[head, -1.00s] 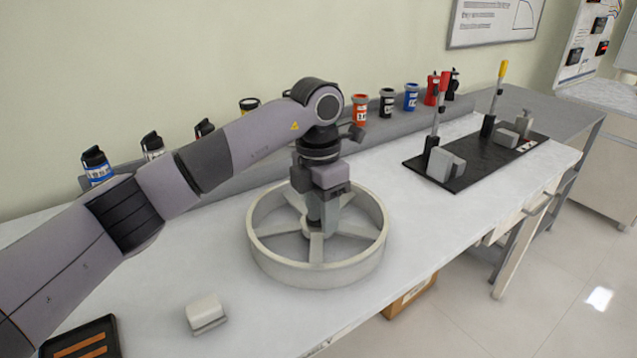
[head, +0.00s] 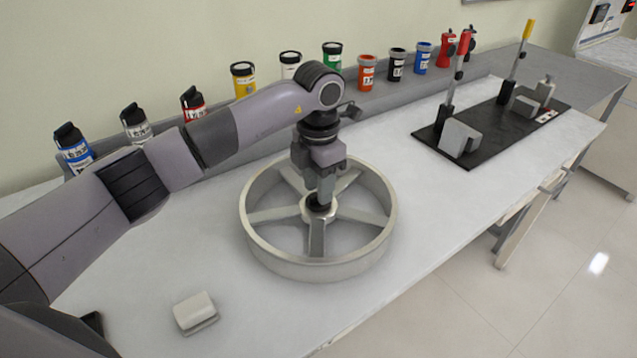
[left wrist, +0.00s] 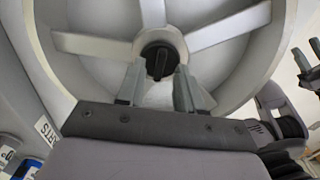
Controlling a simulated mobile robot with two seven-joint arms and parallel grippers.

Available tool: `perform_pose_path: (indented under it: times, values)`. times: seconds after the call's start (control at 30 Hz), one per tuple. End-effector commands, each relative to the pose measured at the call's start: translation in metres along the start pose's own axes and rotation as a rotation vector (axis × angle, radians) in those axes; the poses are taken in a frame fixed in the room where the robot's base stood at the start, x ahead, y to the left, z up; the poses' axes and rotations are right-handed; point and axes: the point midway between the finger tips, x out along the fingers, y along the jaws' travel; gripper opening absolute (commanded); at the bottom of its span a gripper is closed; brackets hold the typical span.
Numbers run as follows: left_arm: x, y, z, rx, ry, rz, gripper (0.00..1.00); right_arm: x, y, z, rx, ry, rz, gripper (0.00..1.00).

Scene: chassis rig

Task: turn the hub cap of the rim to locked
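The rim (head: 262,250) is a pale grey wheel with several spokes lying flat on the white bench. Its dark hub cap (head: 318,207) sits at the centre; in the left wrist view the hub cap (left wrist: 160,61) is a black disc with a raised bar across it, pointing nearly straight up the picture. My left gripper (head: 319,200) points down over the hub. In the left wrist view its two grey fingers (left wrist: 158,78) stand apart at either side of the cap's near edge, with a gap between them. Contact with the bar does not show.
A black fixture board (head: 490,135) with upright levers and grey blocks lies at the right. Several coloured bottles and cans (head: 243,78) line the back ledge. A small white block (head: 195,311) lies front left. The bench around the rim is clear.

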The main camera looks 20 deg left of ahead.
Motion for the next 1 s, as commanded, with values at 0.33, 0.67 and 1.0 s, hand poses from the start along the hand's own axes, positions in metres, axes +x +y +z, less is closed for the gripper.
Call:
perform_pose_path:
  times: [0.33,0.67,1.0]
  values:
    - [0.0093,-0.0001,0.0001,0.0,0.0,0.0,0.36,-0.0006,0.0001,-0.001,0.0,0.0,0.0,0.43]
    - [0.0089,-0.0002,0.0001,0.001,-0.001,0.0,0.0,-0.0002,0.0002,-0.0015,-0.001,0.001,0.0,0.43]
    - [0.0094,0.0003,0.0005,0.084,-0.002,0.002,0.0,0.0041,0.0002,0.0035,-0.001,0.002,0.0,0.43]
